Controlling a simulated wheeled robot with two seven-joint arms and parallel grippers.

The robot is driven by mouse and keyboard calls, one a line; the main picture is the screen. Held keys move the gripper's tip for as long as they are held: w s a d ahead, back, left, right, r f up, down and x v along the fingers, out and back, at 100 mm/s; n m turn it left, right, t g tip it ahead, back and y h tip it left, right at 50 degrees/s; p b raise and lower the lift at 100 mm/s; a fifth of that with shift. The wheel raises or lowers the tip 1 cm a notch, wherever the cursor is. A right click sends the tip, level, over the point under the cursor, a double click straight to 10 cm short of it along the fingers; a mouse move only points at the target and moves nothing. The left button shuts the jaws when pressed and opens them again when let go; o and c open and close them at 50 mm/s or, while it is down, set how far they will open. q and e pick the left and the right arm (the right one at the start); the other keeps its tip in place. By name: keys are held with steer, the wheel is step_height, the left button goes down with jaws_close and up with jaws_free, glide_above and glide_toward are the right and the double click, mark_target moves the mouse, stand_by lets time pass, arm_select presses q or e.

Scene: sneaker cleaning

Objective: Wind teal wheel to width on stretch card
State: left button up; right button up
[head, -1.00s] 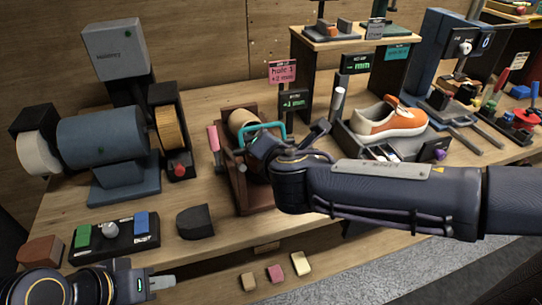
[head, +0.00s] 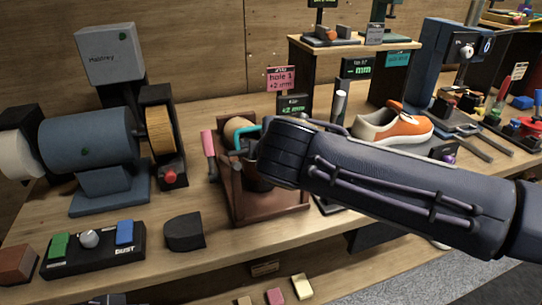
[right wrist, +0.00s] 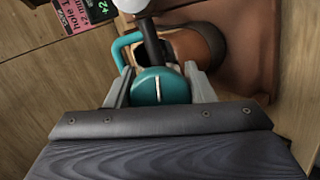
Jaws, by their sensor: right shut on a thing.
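The teal wheel (right wrist: 160,86) shows in the right wrist view, a round knob with a pale line across its face. My right gripper (right wrist: 160,88) is shut on it, one finger on each side. In the head view my right arm hides the wheel and the fingertips. The stretcher's brown base (head: 290,208) stands on the bench, with a teal loop (head: 241,137) and a tan rounded form (head: 236,127) at its top. The pink stretch card (head: 281,79) reads "hole 1 +2 mm". A dark display with green characters (head: 293,105) stands below it. My left gripper is not visible.
A blue motor with a brush wheel (head: 88,140) stands at the left. A button panel (head: 95,250) and a dark block (head: 185,231) lie in front. A pink-handled tool (head: 209,150) is beside the stretcher.

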steer(key=shift+s+f+m+g+b, duration=0.15)
steer(key=shift+m+g+b, duration=0.4)
steer(key=shift+m, duration=1.05)
steer(key=o, duration=0.9)
steer(key=p+v, duration=0.1)
steer(key=v, duration=0.6)
steer(key=shift+s, duration=0.3)
